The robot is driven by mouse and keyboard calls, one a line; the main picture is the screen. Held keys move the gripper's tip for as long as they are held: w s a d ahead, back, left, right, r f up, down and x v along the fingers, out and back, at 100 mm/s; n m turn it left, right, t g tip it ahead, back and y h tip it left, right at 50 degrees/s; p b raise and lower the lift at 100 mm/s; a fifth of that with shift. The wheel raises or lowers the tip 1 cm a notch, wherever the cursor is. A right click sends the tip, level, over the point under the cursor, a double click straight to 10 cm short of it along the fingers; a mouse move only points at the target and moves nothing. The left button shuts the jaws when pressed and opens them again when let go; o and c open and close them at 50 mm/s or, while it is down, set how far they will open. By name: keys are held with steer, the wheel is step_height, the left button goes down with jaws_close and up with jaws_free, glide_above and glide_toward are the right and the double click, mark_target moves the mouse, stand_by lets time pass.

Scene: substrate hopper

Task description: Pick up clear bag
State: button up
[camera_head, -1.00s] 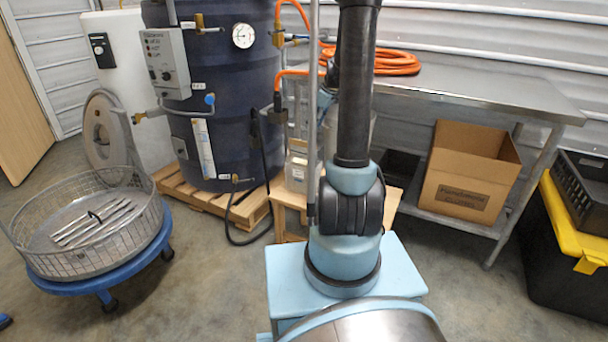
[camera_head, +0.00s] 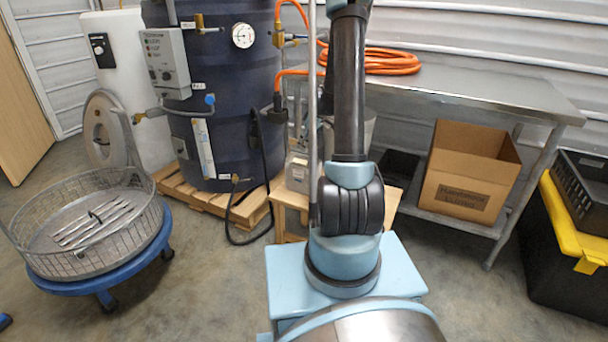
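I cannot make out a clear bag anywhere in the head view. My gripper is out of the picture; my arm rises from my light blue base and leaves through the top edge. My arm covers part of the wooden stand (camera_head: 291,205) and the grey container behind it. The inside of the open cardboard box (camera_head: 462,188) shows only in part, and no bag can be told in it.
A steel table (camera_head: 480,92) with a coiled orange hose (camera_head: 385,63) stands behind at right. A dark drum (camera_head: 235,110) stands on a pallet (camera_head: 178,185). A wire basket (camera_head: 60,262) sits on a blue wheeled dolly (camera_head: 115,270). A yellow-lidded black bin (camera_head: 565,265) is at right.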

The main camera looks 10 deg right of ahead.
mark_target(303, 156)
steer(key=shift+x, duration=1.6)
steer(key=shift+f, duration=0.25)
